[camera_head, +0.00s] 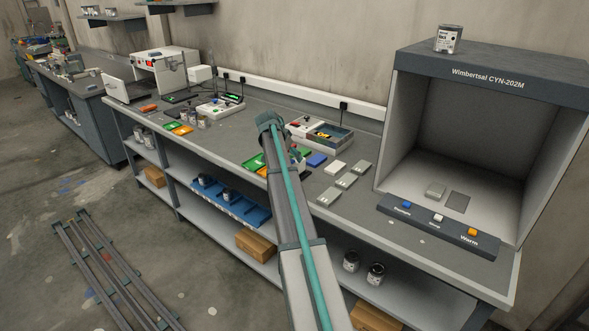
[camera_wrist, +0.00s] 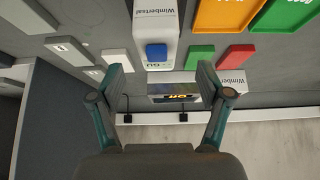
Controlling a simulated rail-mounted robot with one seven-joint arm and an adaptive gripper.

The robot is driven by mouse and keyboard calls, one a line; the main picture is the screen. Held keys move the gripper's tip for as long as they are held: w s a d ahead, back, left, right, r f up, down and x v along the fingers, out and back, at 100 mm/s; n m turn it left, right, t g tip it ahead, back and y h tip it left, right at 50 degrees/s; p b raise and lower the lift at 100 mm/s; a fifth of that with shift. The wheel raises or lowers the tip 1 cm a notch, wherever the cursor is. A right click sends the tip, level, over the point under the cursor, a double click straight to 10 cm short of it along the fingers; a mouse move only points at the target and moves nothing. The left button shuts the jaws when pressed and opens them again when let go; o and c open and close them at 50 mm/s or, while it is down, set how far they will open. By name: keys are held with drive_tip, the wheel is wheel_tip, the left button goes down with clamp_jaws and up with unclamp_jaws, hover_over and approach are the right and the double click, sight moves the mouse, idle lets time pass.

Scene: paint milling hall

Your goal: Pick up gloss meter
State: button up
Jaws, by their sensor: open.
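The gloss meter (camera_wrist: 157,25) is a white block-shaped device with a blue button, "Wimbertsal" lettering and a "GU" mark. It lies on the grey bench top at the upper middle of the wrist view. My gripper (camera_wrist: 160,74) is open and empty. Its two fingers stand apart on either side, with the meter's button end in line with the gap between them. I cannot tell how far the fingers are above the bench. In the head view my arm covers the gripper, and I cannot make out the meter there.
Red (camera_wrist: 237,56) and green (camera_wrist: 199,56) blocks lie beside the meter, with orange (camera_wrist: 224,14) and green (camera_wrist: 285,13) trays beyond. Light grey panels (camera_head: 345,181) lie on the bench. An open-topped instrument box (camera_head: 333,134) stands near the wall. A large light booth (camera_head: 483,75) stands at right.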

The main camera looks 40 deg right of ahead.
sight(297, 165)
drive_tip(key=p+x, duration=0.3)
drive_tip(key=x, duration=0.5)
drive_tip(key=shift+s+f, duration=0.1)
drive_tip(key=shift+s, duration=0.1)
clamp_jaws()
